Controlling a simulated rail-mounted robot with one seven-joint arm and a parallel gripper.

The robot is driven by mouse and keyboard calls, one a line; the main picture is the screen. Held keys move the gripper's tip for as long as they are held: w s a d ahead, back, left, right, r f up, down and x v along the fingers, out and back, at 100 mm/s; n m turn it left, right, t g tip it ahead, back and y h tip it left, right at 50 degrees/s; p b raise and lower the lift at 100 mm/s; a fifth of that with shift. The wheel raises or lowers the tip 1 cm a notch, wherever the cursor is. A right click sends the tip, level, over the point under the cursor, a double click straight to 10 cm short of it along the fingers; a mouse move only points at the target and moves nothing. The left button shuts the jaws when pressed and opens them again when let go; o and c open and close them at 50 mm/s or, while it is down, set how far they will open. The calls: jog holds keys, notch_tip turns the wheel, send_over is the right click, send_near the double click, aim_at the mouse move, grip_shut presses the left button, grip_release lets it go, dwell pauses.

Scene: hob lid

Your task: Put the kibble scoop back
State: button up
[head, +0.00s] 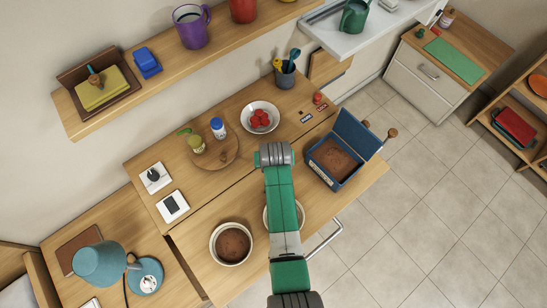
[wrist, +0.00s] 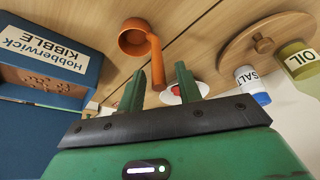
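The orange scoop (wrist: 134,38) lies on the wooden counter in the wrist view, its round cup at the top and its handle pointing toward my fingers. In the head view I do not see it; my arm covers that area. My gripper (wrist: 162,88) is open, its two green fingers apart. The handle end shows between the fingertips in the picture; I cannot tell whether it is actually between them. The blue kibble box (head: 325,169), labelled "Hobberwick KIBBLE", stands open with brown kibble inside, right of my arm. It also shows at the left of the wrist view (wrist: 45,50).
A bowl of brown kibble (head: 231,243) stands left of my arm; another bowl (head: 299,213) is partly behind it. A round board (head: 216,158) carries bottles. A bowl of red items (head: 260,117) and a utensil pot (head: 285,77) stand at the back.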

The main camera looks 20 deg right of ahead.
jog(key=p+v, duration=0.2)
jog(key=v, duration=0.9)
jog(key=shift+s+r+p, duration=0.25)
jog(key=shift+r+p, duration=0.05)
